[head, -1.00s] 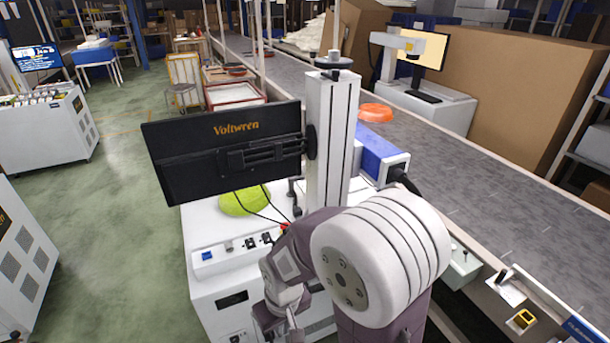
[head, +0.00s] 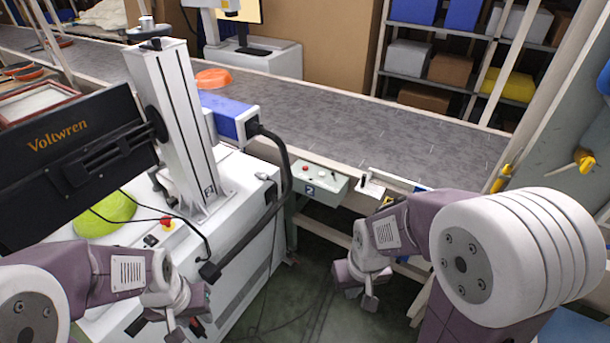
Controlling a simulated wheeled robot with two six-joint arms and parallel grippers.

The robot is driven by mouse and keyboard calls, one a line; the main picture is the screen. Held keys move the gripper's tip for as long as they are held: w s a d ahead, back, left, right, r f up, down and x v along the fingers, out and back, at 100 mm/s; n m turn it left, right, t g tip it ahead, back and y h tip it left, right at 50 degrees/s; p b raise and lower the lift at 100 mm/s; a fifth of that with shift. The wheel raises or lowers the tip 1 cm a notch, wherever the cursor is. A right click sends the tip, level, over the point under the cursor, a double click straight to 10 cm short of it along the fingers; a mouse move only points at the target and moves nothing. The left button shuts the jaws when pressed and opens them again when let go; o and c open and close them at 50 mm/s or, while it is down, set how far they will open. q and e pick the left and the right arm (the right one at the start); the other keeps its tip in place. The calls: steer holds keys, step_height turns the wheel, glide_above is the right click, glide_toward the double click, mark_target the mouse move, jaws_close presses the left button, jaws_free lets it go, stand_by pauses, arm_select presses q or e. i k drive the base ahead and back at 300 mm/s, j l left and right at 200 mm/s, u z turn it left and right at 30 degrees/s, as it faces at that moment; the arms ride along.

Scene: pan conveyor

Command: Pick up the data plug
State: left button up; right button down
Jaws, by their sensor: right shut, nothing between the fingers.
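A black plug-like block (head: 209,272) hangs at the end of a black cable, against the front of the white machine. I cannot tell for certain that it is the data plug. My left gripper (head: 186,325) is low in the picture, below the block and apart from it. Its fingers are small and partly hidden, so I cannot tell whether they are open. My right gripper (head: 362,290) is shut and empty. It hangs to the right of the machine, over the dark floor and well away from the block.
A grey conveyor (head: 350,125) with an orange pan (head: 213,78) runs behind. A control box (head: 318,183) is on its near side.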

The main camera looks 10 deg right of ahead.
mark_target(262, 177)
steer(key=k+l+u, duration=0.15)
steer(key=u, duration=1.45)
steer(key=k+j+z, duration=0.1)
steer(key=z, duration=1.4)
steer(key=k+l, duration=0.05)
